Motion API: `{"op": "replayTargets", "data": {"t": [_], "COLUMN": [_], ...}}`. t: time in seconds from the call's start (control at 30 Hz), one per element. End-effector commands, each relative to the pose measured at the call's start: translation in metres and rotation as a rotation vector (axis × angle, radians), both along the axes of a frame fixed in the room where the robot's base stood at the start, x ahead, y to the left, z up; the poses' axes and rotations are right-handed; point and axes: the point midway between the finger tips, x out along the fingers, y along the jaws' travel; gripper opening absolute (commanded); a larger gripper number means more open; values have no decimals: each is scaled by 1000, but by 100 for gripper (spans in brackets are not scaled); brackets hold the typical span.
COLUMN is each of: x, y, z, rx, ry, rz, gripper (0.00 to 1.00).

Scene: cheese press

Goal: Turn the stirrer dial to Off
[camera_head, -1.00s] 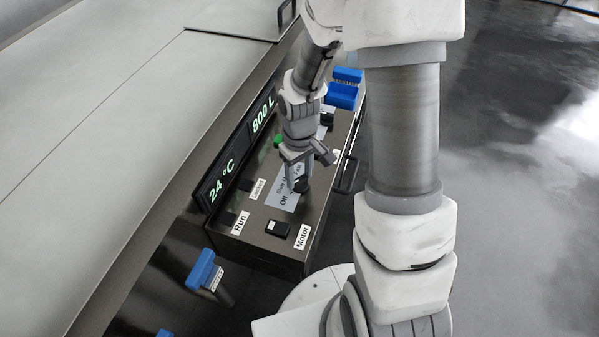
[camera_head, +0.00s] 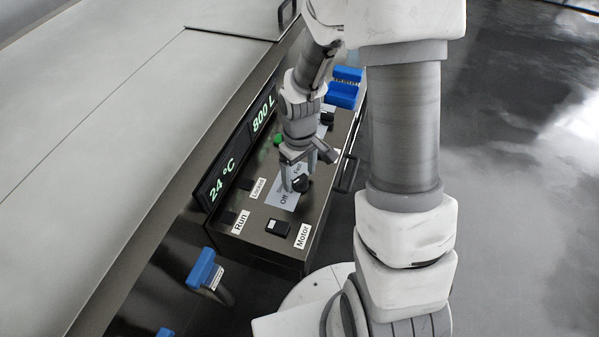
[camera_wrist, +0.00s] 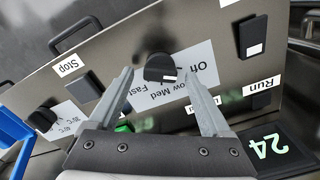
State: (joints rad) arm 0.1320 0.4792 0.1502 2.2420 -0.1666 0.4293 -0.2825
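The stirrer dial (camera_head: 302,184) is a round black knob on the dark control panel, with a white label plate (camera_head: 281,194) beside it. In the wrist view the dial (camera_wrist: 159,67) appears between and just beyond my fingertips. The plate (camera_wrist: 203,58) reads Off, Slow, Med and Fast, upside down. The knob's white mark is at its lower right, toward the Slow lettering; I cannot tell the exact setting. My gripper (camera_head: 299,177) is open over the dial, and it also shows in the wrist view (camera_wrist: 160,75). Gaps remain on both sides of the knob.
A black Motor switch (camera_head: 277,228) is at the panel's near end. A green button (camera_head: 279,140), another dial (camera_wrist: 42,119) and blue handles (camera_head: 343,94) lie farther along. The display (camera_head: 222,184) reads 24 °C. A bar handle (camera_head: 347,174) sticks out at the panel's right side.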

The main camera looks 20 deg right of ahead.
Motion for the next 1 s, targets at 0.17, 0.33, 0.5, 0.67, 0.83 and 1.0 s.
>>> {"op": "replayTargets", "data": {"t": [0.17, 0.33, 0.5, 0.67, 0.83, 1.0], "x": [0, 1, 1, 1, 1, 0], "y": [0, 0, -1, 0, 0, 0], "z": [1, 20, 60, 100, 138, 163], "rx": [0, -1, -1, -1, -1, 0], "ry": [0, -4, -6, -6, -5, -2], "rz": [-1, -1, -2, -2, -2, -1], "gripper": [82, 82, 82, 82, 82, 82]}}
